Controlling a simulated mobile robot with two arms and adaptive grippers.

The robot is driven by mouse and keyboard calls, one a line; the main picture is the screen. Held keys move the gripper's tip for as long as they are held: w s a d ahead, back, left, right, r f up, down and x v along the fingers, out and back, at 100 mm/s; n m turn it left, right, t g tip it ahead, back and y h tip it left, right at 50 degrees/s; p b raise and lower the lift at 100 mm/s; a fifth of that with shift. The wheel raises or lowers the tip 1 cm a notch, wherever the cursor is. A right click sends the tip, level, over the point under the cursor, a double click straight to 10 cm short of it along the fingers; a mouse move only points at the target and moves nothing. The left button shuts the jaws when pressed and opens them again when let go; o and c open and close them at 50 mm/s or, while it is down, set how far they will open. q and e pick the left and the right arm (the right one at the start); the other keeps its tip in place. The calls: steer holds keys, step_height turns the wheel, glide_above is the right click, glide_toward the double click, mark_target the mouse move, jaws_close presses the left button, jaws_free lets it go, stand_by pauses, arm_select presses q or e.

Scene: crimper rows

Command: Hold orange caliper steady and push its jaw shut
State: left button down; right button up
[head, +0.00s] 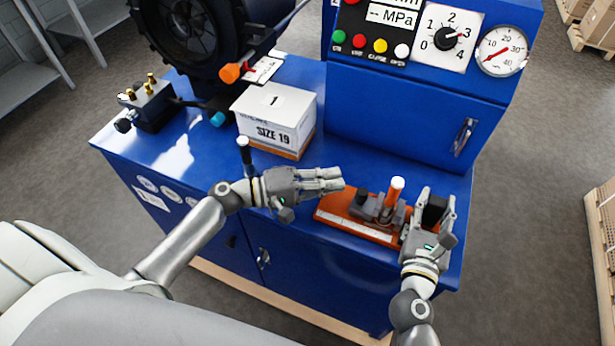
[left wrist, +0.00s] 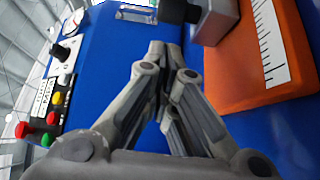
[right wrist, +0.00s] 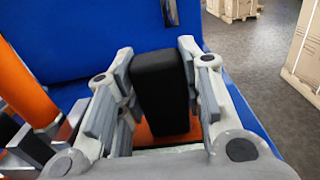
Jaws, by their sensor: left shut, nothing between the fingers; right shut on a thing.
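The orange caliper (head: 333,208) lies flat on the blue bench. It has a white scale strip, a grey sliding jaw (head: 368,204) and an upright orange post (head: 396,190). My right gripper (head: 435,200) is shut on the black block (head: 434,211) at the caliper's right end, which stands between both fingers in the right wrist view (right wrist: 162,95). My left gripper (head: 338,180) is shut and empty, behind the caliper's left end. In the left wrist view its fingertips (left wrist: 165,55) are beside the orange base (left wrist: 230,75) and close to a grey jaw part (left wrist: 214,22); I see no clear contact.
A blue control panel with a gauge (head: 501,50) and several buttons rises at the back. The bench's right edge is just beyond my right gripper. Bare bench lies behind the caliper.

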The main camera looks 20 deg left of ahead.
mark_target(343, 203)
arm_select(q)
steer(key=shift+s+d, duration=0.2)
steer(key=shift+d, duration=0.85)
steer(key=shift+s+d, duration=0.1)
steer(key=shift+d, duration=0.65)
arm_select(e)
steer(key=shift+a, duration=0.1)
arm_select(q)
steer(key=a, duration=0.2)
steer(key=w+a, duration=0.1)
steer(key=a, duration=0.1)
steer(key=shift+a, duration=0.15)
steer(key=v, duration=1)
steer(key=shift+s, duration=0.1)
stand_by(0.7)
arm_select(e)
steer(key=o, duration=1.2)
steer(key=shift+s, duration=0.15)
